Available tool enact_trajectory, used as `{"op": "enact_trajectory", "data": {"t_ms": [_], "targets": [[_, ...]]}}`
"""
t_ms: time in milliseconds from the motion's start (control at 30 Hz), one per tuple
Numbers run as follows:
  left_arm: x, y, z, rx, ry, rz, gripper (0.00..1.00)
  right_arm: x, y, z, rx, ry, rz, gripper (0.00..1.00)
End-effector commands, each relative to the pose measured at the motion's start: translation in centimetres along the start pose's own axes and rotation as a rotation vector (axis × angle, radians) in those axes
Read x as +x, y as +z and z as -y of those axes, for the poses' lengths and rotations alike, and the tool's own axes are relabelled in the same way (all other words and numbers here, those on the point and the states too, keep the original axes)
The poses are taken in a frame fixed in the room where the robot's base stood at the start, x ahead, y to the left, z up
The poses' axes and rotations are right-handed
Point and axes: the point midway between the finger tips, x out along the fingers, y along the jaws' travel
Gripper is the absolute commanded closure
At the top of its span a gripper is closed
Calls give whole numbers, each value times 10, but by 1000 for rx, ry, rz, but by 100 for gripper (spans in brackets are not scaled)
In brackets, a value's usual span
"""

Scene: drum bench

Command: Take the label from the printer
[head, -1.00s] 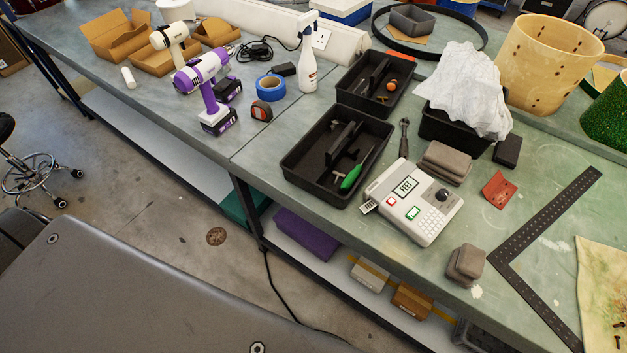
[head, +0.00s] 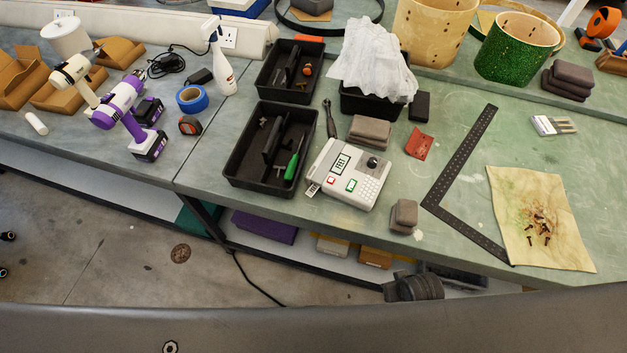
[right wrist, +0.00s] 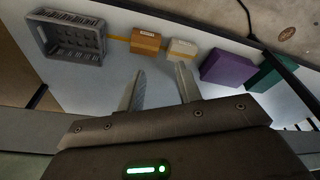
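The label printer (head: 347,175) is a pale grey box with a small display, a red and a green button and a dark knob. It sits on the bench, right of the front black tray. A small white label (head: 312,190) sticks out at its left side, near the front edge. My right gripper (right wrist: 160,68) is open and empty in the right wrist view, facing the lower shelf. The printer and label are not in that view. A dark part that looks like mine shows at the bench's front edge in the head view. My left gripper is not in view.
A black tray (head: 233,178) with a green-handled tool stands left of the printer. Grey sanding blocks (head: 404,216) lie right of it, a black square (head: 436,204) beyond. Below are a purple box (right wrist: 228,66) and a grey crate (right wrist: 67,62) on the shelf.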

Motion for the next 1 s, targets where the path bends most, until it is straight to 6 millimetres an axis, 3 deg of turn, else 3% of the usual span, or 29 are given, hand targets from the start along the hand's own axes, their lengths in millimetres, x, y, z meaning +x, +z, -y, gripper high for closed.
{"op": "enact_trajectory", "data": {"t_ms": [33, 200, 300, 467, 567, 667, 767, 800, 900, 1000], "targets": [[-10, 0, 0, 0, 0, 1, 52, -31, -12, -1, 1, 1, -16, 65], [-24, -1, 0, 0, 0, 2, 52, -107, -49, 7, -23, -12, -76, 65], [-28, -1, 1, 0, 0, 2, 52, -134, -83, 27, -79, -42, -151, 65], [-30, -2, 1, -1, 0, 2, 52, -152, -145, 77, -214, -110, -298, 65], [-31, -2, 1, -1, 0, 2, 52, -163, -186, 118, -325, -162, -406, 65], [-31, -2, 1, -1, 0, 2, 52, -179, -230, 172, -475, -228, -536, 65], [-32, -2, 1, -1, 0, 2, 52, -205, -269, 243, -690, -312, -686, 65], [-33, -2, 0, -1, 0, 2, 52, -217, -280, 275, -801, -350, -747, 65], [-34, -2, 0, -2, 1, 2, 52, -240, -287, 345, -1100, -439, -857, 65], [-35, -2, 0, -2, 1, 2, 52, -244, -274, 389, -1412, -506, -885, 65]]}}
